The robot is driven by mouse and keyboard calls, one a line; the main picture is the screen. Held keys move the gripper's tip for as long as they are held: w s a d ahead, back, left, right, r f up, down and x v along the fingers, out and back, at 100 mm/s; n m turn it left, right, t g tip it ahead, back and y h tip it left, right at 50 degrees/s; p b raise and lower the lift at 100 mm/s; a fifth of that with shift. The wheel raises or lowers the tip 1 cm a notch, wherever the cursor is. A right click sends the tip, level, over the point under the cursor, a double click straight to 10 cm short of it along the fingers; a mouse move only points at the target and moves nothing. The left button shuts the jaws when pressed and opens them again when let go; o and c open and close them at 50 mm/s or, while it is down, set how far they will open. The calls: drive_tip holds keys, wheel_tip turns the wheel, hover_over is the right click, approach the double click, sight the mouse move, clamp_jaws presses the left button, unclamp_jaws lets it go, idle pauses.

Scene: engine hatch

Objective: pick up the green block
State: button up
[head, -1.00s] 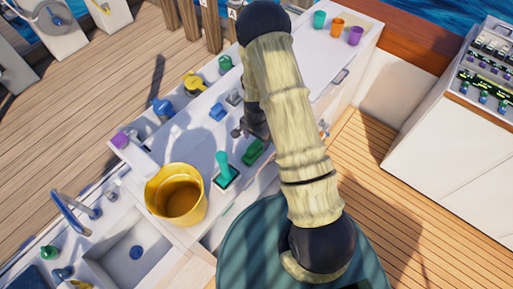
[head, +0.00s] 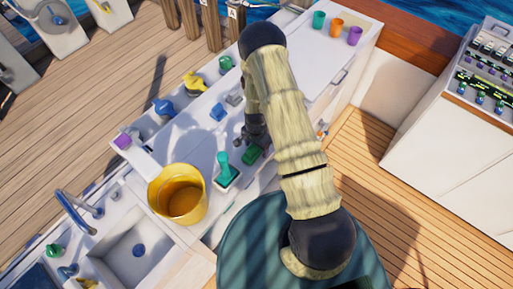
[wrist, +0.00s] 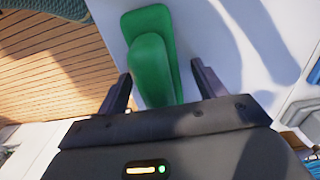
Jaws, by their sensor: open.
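The green block (head: 253,154) lies on the white counter, beside a green-handled lever (head: 224,166) on a white base. In the wrist view the green block (wrist: 150,50) looks like a long rounded piece with a raised part on top. My gripper (head: 257,138) is at the block, close above it and partly covering it in the head view. In the wrist view my gripper (wrist: 162,84) is open, with one finger on each side of the block's near end. The near end is hidden by the gripper body. I cannot tell whether the fingers touch it.
A yellow bucket (head: 178,194) stands left of the lever. Blue (head: 217,113) and grey (head: 235,99) small items lie further up the counter. A sink (head: 132,250) is at lower left. Several colored cups stand at the counter's far end. Wooden deck (head: 375,190) is open at right.

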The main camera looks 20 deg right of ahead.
drive_tip(key=c, duration=1.2)
drive_tip(key=shift+r, duration=0.1)
wheel_tip(320, 180, up, 10)
drive_tip(key=shift+f+b, duration=0.1)
drive_tip(key=shift+b, duration=1.15)
